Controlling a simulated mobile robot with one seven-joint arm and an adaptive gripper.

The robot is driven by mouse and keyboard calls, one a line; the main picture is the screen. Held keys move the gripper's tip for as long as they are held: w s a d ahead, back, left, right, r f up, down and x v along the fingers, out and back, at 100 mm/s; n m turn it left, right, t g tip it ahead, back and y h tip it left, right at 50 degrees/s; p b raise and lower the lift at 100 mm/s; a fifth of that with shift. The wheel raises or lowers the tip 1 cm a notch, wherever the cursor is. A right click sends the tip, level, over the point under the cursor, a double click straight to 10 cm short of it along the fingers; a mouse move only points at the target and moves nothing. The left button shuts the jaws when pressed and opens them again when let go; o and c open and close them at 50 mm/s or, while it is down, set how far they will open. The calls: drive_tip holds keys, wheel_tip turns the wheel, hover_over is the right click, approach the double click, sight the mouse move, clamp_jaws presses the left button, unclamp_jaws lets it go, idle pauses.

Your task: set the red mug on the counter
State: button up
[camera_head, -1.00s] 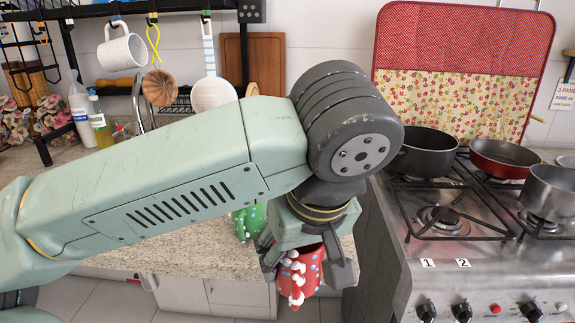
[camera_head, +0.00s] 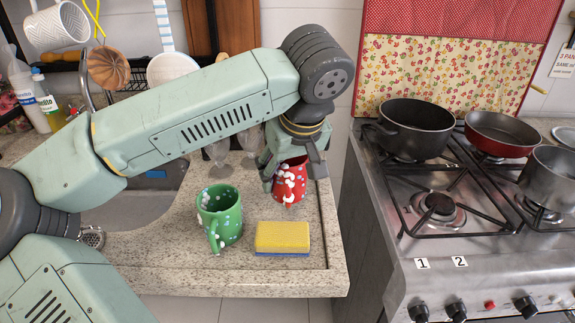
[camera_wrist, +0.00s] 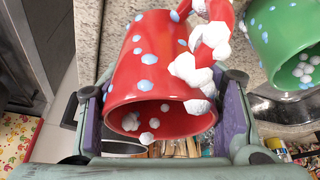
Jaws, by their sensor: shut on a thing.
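The red mug (camera_head: 290,183) with white and pale blue dots is held in my gripper (camera_head: 292,170), over the right part of the granite counter (camera_head: 300,225). In the wrist view the red mug (camera_wrist: 160,75) sits between both finger pads, its open rim facing the camera and its red-and-white handle at the upper right. Whether its base touches the counter I cannot tell. A green dotted mug (camera_head: 220,215) stands on the counter to the left of it; the green mug also shows in the wrist view (camera_wrist: 285,35).
A yellow sponge (camera_head: 283,237) lies in front of the red mug. Clear glasses (camera_head: 218,155) stand behind, by the sink (camera_head: 130,205). The stove (camera_head: 440,255) with pans is to the right, across a gap. Bare counter lies around the sponge.

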drive_tip(key=w, duration=0.4)
drive_tip(key=shift+d+f+p, duration=0.15)
drive_tip(key=shift+d+p, duration=0.1)
drive_tip(key=shift+p, duration=0.1)
drive_tip(key=shift+f+p, duration=0.7)
drive_tip(key=shift+f, duration=0.9)
drive_tip(key=shift+f+b, duration=0.4)
drive_tip(key=shift+f, duration=0.05)
drive_tip(key=o, duration=1.4)
drive_tip(key=shift+r, duration=0.1)
drive_tip(key=shift+r+p, duration=0.15)
drive_tip(key=shift+p, duration=0.15)
drive_tip(key=shift+r, duration=0.2)
drive_tip(key=b+v, duration=0.2)
drive_tip(key=v, duration=0.9)
drive_tip(key=shift+s+r, duration=0.2)
drive_tip(key=shift+r, duration=0.15)
